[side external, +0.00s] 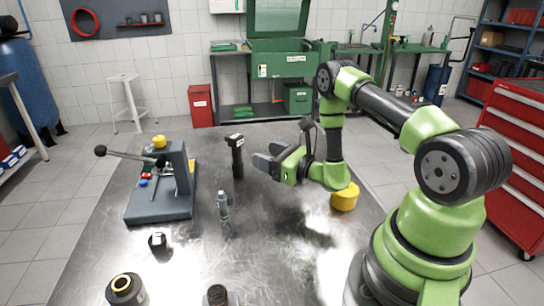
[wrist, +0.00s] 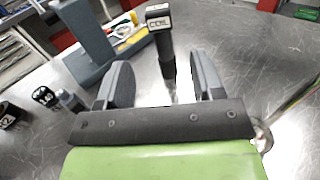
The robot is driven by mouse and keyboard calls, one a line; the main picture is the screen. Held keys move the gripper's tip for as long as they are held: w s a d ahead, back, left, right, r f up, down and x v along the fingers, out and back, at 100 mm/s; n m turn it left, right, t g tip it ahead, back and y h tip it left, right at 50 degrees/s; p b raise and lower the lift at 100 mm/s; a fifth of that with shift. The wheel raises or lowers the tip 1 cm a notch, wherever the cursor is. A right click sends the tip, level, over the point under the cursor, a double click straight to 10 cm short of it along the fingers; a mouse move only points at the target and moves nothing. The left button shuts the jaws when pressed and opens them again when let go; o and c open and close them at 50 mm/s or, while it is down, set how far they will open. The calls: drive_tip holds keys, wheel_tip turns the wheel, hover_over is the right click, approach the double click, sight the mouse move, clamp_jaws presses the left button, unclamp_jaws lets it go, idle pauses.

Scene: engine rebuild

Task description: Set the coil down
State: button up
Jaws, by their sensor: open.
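The coil (side external: 237,158) is a slim black part with a white label on its head. It stands upright on the metal table, left of my gripper (side external: 268,156) in the side view. In the wrist view the coil (wrist: 167,50) reads "COIL" and shows ahead, in the gap between the two fingers. My gripper (wrist: 160,70) is open and empty, with visible space between its fingers and the coil. The coil's lower end is partly hidden by the gripper's front plate in the wrist view.
A grey lever fixture (side external: 160,205) stands to the left. A silver spark-plug-like part (side external: 224,208) stands in front of the coil. Black cylindrical parts (side external: 158,242) sit nearer the front.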

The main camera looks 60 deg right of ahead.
drive_tip(key=a+r+n+g+y, duration=0.2)
drive_tip(key=a+r+n+y, duration=0.7)
drive_tip(key=a+r+y, duration=0.15)
drive_tip(key=s+a+r+n+g+y, duration=0.5)
drive_tip(key=s+a+r+n+g, duration=0.3)
drive_tip(key=n+g, duration=0.3)
drive_tip(key=s+a+r+n+g+h, duration=0.25)
drive_tip(key=s+n+g+h, duration=0.2)
drive_tip(key=s+n, duration=0.3)
drive_tip(key=s+d+r+n+t+h, duration=0.2)
drive_tip(key=s+d+n+t+h, duration=0.2)
drive_tip(key=h, duration=0.5)
drive_tip(key=s+d+t, duration=0.1)
drive_tip(key=t, duration=0.1)
drive_tip(key=shift+d+r+t, duration=0.15)
drive_tip(key=shift+d+t, duration=0.15)
drive_tip(key=shift+t, duration=0.05)
